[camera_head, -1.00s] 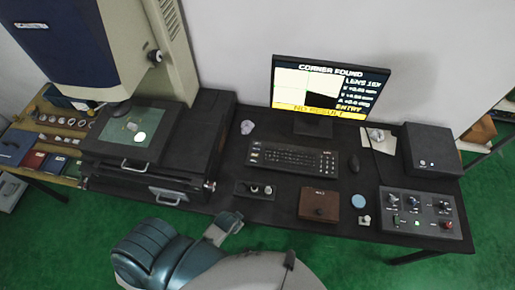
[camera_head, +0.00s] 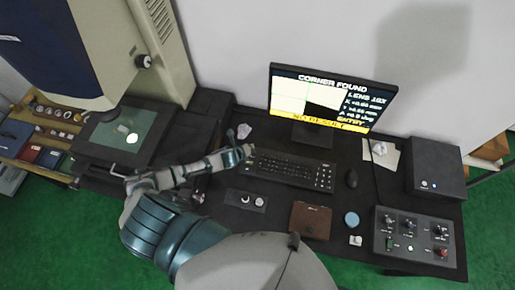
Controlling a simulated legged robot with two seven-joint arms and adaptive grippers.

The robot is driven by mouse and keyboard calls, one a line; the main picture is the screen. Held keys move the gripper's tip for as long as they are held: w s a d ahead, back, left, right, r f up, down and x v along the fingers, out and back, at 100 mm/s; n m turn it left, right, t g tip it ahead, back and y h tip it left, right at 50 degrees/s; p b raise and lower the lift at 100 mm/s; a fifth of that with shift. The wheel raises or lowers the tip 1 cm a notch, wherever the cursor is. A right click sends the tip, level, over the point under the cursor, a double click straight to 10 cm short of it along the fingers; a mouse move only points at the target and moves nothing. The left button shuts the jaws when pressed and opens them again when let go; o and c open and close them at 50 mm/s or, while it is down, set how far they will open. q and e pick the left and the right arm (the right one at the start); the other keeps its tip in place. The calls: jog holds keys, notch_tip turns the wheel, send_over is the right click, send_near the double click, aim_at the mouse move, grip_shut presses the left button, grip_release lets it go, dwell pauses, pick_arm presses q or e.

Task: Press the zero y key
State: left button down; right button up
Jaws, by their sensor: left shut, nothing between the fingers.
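The black keyboard (camera_head: 290,172) lies on the dark desk in front of the monitor. Its key labels are too small to read, so I cannot tell which is the zero y key. The monitor (camera_head: 330,100) shows "CORNER FOUND", lens and X, Y, angle readouts, a yellow "NO RESULT" bar and "ENTRY". My left gripper (camera_head: 246,152) is shut and empty, with its fingertips at the keyboard's left end. I cannot tell whether it touches a key. My right gripper is not in view.
A control box (camera_head: 414,236) with knobs stands at the right front. A brown box (camera_head: 310,220), a blue disc (camera_head: 351,219) and a small dark tray (camera_head: 246,200) lie before the keyboard. A mouse (camera_head: 351,179) is right of it. The large measuring machine (camera_head: 110,50) stands at left.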

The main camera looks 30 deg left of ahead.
aim_at(251, 156)
pick_arm(q)
jog(key=f+b, duration=0.3)
jog(key=shift+w+a, duration=0.35)
jog(key=shift+w, duration=0.05)
jog(key=f+b, duration=0.4)
jog(key=shift+a+f, duration=0.35)
jog(key=shift+d+f+b, duration=0.1)
jog(key=shift+f+b, duration=0.35)
jog(key=shift+f, duration=0.05)
jog(key=shift+d, duration=0.15)
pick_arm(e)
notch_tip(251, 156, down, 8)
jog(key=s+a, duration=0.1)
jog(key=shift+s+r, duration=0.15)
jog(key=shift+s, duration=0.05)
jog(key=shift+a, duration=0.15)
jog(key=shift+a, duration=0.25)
